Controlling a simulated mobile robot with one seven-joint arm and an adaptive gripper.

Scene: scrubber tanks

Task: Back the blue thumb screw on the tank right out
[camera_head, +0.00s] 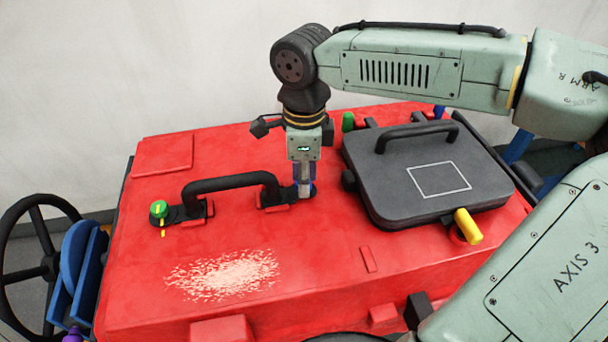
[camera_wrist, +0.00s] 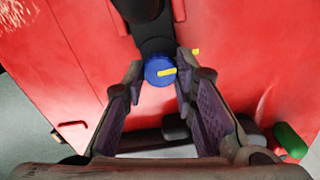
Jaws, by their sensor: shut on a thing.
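The blue thumb screw (camera_wrist: 156,75) sits at the end of a black handle bracket on the red tank (camera_head: 330,262). A yellow stripe on its top points right in the wrist view. A small yellow mark (camera_wrist: 196,51) lies on the tank beside it. My gripper (camera_wrist: 160,71) has its fingertips on either side of the screw, shut on it. In the head view my gripper (camera_head: 304,190) points down at the right end of the black handle (camera_head: 230,181) and hides most of the screw. I cannot tell how far the screw stands out of its seat.
A green knob (camera_head: 158,209) with a yellow stripe stands at the handle's left end. Right of my gripper is a dark lid (camera_head: 395,200) with its own handle, a yellow grip (camera_head: 467,226) and another green knob (camera_head: 348,121). The tank's front top is clear.

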